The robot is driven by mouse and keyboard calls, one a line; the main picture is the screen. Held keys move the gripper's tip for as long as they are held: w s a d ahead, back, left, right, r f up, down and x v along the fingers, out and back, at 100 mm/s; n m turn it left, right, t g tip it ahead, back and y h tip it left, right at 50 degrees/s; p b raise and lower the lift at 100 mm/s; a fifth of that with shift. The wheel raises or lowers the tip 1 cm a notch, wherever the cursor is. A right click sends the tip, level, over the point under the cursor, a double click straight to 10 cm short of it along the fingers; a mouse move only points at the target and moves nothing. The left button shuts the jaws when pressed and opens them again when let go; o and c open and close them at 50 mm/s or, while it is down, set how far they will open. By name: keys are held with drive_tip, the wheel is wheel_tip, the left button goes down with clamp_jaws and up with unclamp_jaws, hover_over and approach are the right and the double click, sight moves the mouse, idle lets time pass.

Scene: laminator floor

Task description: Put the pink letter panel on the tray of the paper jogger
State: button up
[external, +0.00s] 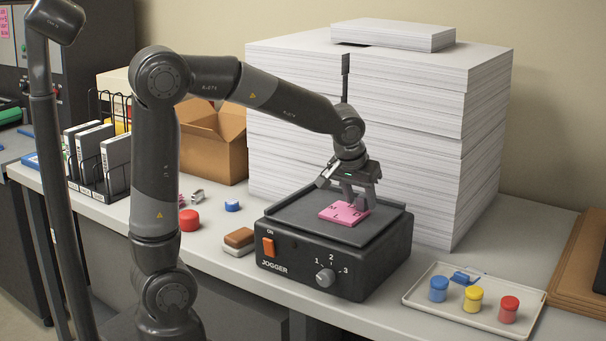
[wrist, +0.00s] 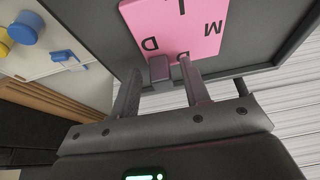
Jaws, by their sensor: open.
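The pink letter panel (external: 341,214) lies flat on the dark tray (external: 290,213) of the paper jogger (external: 300,268). In the wrist view the pink letter panel (wrist: 165,22) shows dark letters, and the jogger tray (wrist: 262,45) surrounds it. My gripper (external: 356,203) is low over the panel's back right part. In the wrist view my gripper (wrist: 173,69) is open, with both fingertips overlapping the panel's near edge. I cannot tell whether the fingertips touch the panel.
A tall paper stack (external: 385,125) stands right behind the jogger. A shallow tray (external: 420,298) with blue, yellow and red pots is at the right. A brown and white block (external: 239,241), a red pot (external: 189,220) and a cardboard box (external: 215,140) are at the left.

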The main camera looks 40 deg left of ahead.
drive_tip(key=v, duration=1.1)
drive_tip(key=s+a+f, duration=0.3)
drive_tip(key=s+a, duration=0.4)
drive_tip(key=a, duration=0.3)
drive_tip(key=s+a+f+t, duration=0.1)
drive_tip(key=s+a+f, duration=0.3)
drive_tip(key=s+a, duration=0.4)
drive_tip(key=a, duration=0.2)
drive_tip(key=shift+a, duration=0.3)
